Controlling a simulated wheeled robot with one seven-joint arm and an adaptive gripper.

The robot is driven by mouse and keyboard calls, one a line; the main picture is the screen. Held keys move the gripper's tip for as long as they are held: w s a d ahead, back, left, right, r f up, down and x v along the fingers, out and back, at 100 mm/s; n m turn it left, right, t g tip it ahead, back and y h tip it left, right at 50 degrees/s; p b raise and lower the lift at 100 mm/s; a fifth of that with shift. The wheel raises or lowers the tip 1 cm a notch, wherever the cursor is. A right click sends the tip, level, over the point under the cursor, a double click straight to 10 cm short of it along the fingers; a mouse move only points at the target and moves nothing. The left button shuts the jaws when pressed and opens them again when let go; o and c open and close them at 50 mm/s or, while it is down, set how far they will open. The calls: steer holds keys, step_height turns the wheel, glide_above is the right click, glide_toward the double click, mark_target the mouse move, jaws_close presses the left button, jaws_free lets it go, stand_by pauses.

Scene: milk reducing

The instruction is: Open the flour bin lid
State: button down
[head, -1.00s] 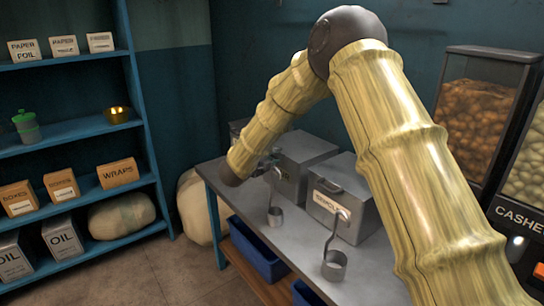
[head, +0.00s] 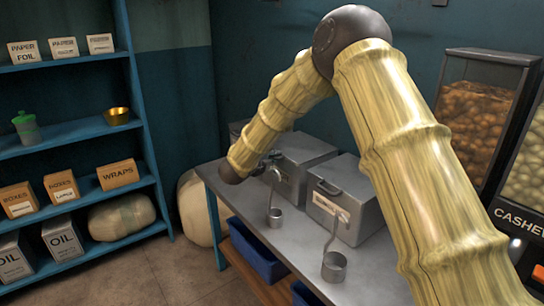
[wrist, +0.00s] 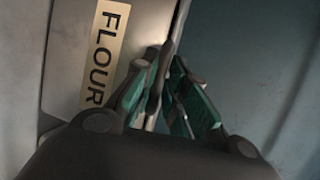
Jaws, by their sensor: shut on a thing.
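The flour bin (wrist: 62,45) shows in the wrist view at the upper left, its FLOUR label turned sideways. My gripper (wrist: 163,95) is at the bin's lid edge, shut on a thin dark part that looks like the lid handle (wrist: 157,82). The fingers cover much of it. In the head view my gripper (head: 268,165) is at the left front of a grey metal bin (head: 308,150), partly behind my arm. The lid's opening angle cannot be told clearly.
Another grey labelled bin (head: 345,203) stands in front on the metal table (head: 300,262). Two hooked ladles, one left (head: 275,217) and one right (head: 334,266), are near the table's front edge. Nut dispensers (head: 478,110) stand on the right, a blue shelf (head: 85,133) on the left.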

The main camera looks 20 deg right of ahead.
steer(key=shift+r+g+p, duration=0.3)
steer(key=shift+r+p, duration=0.3)
steer(key=shift+r, duration=0.05)
steer(key=w+d+r+m+g+y+p, duration=0.15)
steer(key=d+r+y+p, duration=0.3)
steer(key=r+p, duration=0.65)
steer(key=w+d+r+m+g+y+p, duration=0.1)
steer(key=w+d+r+g+y+p, duration=0.2)
steer(key=d+r+p, duration=0.7)
steer(key=w+d+r+y+p, duration=0.1)
steer(key=w+d+p, duration=0.2)
steer(key=d+p, duration=0.4)
steer(key=shift+r+p, duration=0.25)
steer(key=shift+p, duration=0.45)
steer(key=shift+w, duration=0.1)
steer(key=c, duration=1.5)
jaws_free()
steer(key=shift+w+f, duration=0.1)
steer(key=shift+f, duration=0.05)
